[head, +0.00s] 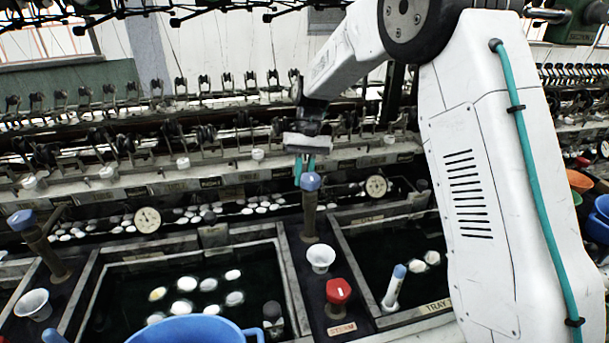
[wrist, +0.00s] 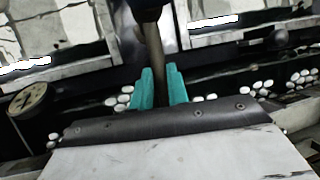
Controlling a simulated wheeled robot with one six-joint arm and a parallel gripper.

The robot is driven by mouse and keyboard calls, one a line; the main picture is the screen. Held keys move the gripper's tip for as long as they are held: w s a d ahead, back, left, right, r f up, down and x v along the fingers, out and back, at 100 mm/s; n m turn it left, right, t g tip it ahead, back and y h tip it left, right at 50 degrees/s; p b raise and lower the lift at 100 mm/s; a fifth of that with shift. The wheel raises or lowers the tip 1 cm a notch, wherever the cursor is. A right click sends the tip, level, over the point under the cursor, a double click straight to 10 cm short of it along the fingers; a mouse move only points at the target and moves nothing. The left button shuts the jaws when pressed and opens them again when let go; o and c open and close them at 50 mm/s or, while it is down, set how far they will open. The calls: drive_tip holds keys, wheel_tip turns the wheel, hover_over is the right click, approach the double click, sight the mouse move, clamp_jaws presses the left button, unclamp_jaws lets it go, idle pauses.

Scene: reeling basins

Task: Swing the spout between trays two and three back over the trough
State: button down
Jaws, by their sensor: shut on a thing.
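The spout (head: 309,222) is a brown pipe with a blue cap, standing on the divider between two dark water trays. My gripper (head: 304,170) is at the blue cap, its teal fingers partly hidden by it. In the wrist view my gripper (wrist: 159,88) has its teal fingers on both sides of a dark brown rod of the spout (wrist: 154,45), closed on it. The trough (head: 100,222) runs behind the trays and holds many white cocoons. The exact direction of the spout's outlet is hard to tell.
The left tray (head: 92,285) holds floating cocoons; the right tray (head: 338,240) holds a few and a white blue-topped cylinder (head: 394,288). A white cup (head: 320,258) and red steam knob (head: 339,291) stand on the divider. A blue basin (head: 190,330) is in front. Dial gauges (head: 147,219) line the trough.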

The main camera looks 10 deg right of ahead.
drive_tip(key=c, duration=1.4)
unclamp_jaws()
drive_tip(key=shift+o, duration=0.2)
drive_tip(key=shift+r, duration=0.1)
drive_tip(key=v, duration=0.7)
drive_tip(key=shift+r, duration=0.3)
drive_tip(key=shift+d, duration=0.15)
